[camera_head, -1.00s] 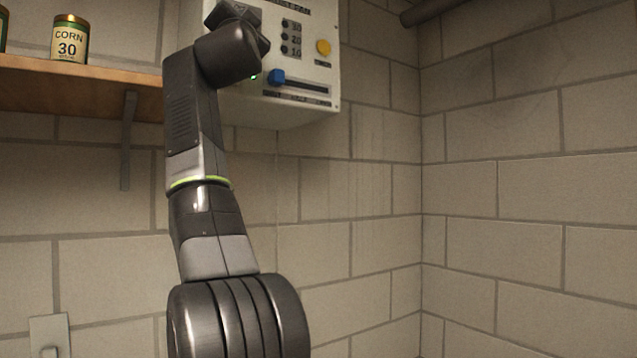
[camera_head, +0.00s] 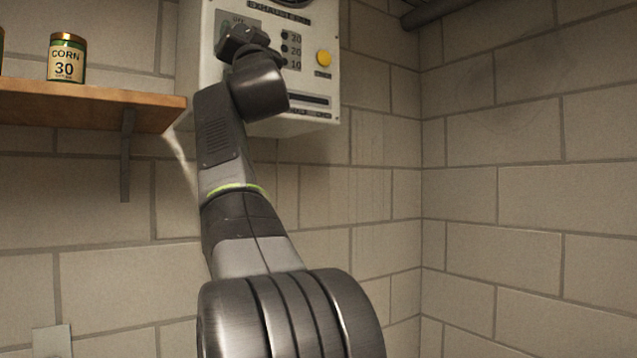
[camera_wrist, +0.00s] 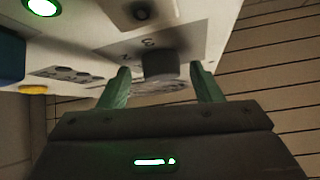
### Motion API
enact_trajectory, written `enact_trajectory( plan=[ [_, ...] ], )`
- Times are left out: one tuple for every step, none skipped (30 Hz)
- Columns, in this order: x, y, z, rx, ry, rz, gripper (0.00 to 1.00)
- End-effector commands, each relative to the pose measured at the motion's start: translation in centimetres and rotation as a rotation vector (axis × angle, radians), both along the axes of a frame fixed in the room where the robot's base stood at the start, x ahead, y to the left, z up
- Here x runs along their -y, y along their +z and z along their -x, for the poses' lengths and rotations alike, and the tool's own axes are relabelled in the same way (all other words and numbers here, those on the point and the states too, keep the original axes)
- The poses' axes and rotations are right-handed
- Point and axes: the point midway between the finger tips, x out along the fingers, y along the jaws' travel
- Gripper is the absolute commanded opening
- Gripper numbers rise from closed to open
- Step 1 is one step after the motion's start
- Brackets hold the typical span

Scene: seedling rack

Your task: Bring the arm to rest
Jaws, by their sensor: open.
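My gripper (camera_wrist: 160,72) is open, with its two green fingers apart and nothing held between them. A dark round knob (camera_wrist: 160,66) on the white control box (camera_wrist: 205,28) shows between the fingers in the wrist view; I cannot tell how far the fingertips are from it. In the head view my arm reaches up in front of the white control box (camera_head: 308,122), and its wrist covers part of the box's face. The fingers are hidden in that view.
A wooden shelf (camera_head: 90,105) with a corn can (camera_head: 67,58) is left of my arm. The box carries a yellow button (camera_head: 323,58), also in the wrist view (camera_wrist: 32,89). A blue part (camera_wrist: 10,55) and a lit green lamp (camera_wrist: 42,6) show there. Block walls lie right; that side is free.

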Motion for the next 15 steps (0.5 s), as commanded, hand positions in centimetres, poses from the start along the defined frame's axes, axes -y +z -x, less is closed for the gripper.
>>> enact_trajectory(
  plan=[
    [0.16, 0.43, -0.02, 0.006, -0.004, 0.011, 0.59],
    [0.17, 0.45, 0.01, 0.012, -0.004, 0.017, 0.59],
    [0.19, 0.41, -0.02, 0.017, -0.004, 0.025, 0.59],
    [0.21, 0.39, -0.07, 0.021, -0.004, 0.031, 0.59],
    [0.26, 0.44, -0.05, 0.027, -0.005, 0.039, 0.59],
    [0.28, 0.41, -0.07, 0.033, -0.005, 0.049, 0.59],
    [0.28, 0.42, -0.01, 0.039, -0.004, 0.055, 0.59],
    [0.26, 0.34, -0.04, 0.042, -0.003, 0.063, 0.59],
    [0.31, 0.36, -0.05, 0.050, -0.004, 0.074, 0.59],
    [0.31, 0.30, -0.07, 0.055, -0.005, 0.082, 0.59],
    [0.31, 0.27, -0.06, 0.059, -0.003, 0.089, 0.59],
    [0.26, 0.18, -0.07, 0.064, -0.001, 0.098, 0.59],
    [0.26, 0.13, -0.07, 0.069, -0.001, 0.105, 0.59],
    [0.30, 0.10, -0.07, 0.073, -0.001, 0.110, 0.59],
    [0.29, 0.08, -0.05, 0.079, 0.000, 0.116, 0.59]
  ],
)
